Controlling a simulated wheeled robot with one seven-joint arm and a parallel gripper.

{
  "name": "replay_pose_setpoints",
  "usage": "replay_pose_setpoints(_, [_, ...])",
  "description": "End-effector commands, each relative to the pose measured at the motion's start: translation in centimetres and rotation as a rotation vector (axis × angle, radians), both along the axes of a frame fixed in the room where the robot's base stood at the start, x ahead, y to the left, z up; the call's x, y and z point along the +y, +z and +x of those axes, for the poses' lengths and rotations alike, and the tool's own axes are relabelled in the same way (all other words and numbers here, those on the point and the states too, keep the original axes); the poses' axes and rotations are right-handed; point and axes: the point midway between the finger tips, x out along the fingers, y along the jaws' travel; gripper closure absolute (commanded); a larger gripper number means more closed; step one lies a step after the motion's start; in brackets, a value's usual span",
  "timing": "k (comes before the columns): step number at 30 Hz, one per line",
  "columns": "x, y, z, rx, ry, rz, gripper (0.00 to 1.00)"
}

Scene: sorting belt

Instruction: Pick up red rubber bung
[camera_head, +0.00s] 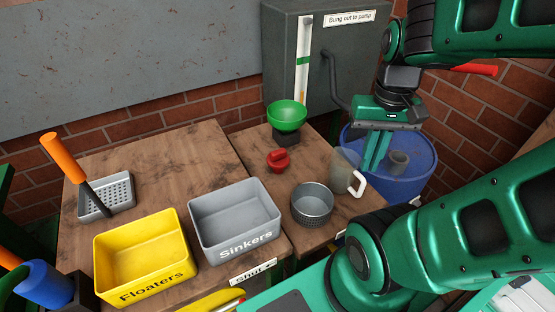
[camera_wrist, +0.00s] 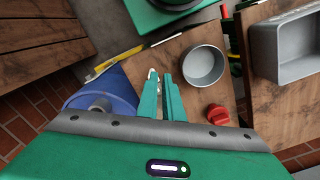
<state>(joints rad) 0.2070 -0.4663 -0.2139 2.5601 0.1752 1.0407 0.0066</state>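The red rubber bung (camera_head: 278,161) sits on the narrow wooden table, in front of the green bowl. It also shows in the wrist view (camera_wrist: 217,114), right of my fingers. My gripper (camera_head: 372,162) is raised to the right of the bung, with its fingers pointing down near the blue barrel and the clear jug. In the wrist view my gripper (camera_wrist: 160,77) has its two teal fingers slightly apart, with nothing held between them. The bung stands clear of the fingers.
A grey pot (camera_head: 312,204) and a clear jug (camera_head: 345,165) with a white handle stand near the bung. The green bowl (camera_head: 287,116) is behind it. Grey Sinkers (camera_head: 236,245) and yellow Floaters (camera_head: 152,284) bins stand left. A blue barrel (camera_head: 425,170) is at right.

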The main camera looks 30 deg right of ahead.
Motion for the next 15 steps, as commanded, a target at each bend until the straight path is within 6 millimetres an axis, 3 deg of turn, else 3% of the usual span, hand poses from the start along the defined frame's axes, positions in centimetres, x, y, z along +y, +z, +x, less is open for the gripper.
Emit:
replay_pose_setpoints(11, [0.0, 0.01, 0.0, 0.0, 0.0, 0.0, 0.94])
replay_pose_setpoints(15, [-0.02, 0.64, -0.88, -0.012, -0.017, -0.009, 0.6])
